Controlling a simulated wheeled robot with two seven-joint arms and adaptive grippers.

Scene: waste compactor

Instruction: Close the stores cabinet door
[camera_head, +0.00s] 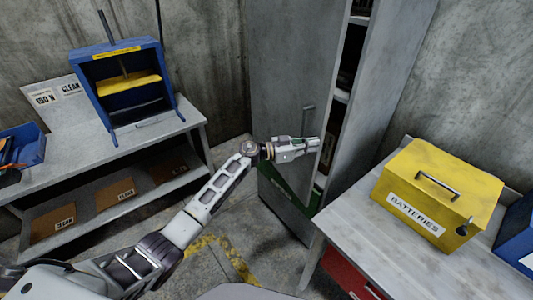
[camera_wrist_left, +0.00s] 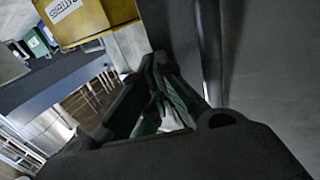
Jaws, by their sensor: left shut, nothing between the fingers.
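The tall grey stores cabinet (camera_head: 390,80) stands at the back, its door (camera_head: 275,70) ajar. A dark gap with shelves shows between the door's free edge and the cabinet's right side. The door has a vertical bar handle (camera_head: 308,120). My left gripper (camera_head: 316,143) is shut and empty, in front of the door just below the handle, with its tips near the free edge. I cannot tell whether it touches the door. In the left wrist view the dark fingers (camera_wrist_left: 160,95) are close beside a grey panel (camera_wrist_left: 270,60). My right gripper is not in view.
A bench on the right holds a yellow batteries box (camera_head: 438,185) and a blue box (camera_head: 517,235). A left bench (camera_head: 100,160) carries a blue press (camera_head: 120,80) and a blue bin (camera_head: 22,147), with cardboard boxes on its lower shelf. Floor between the benches is open.

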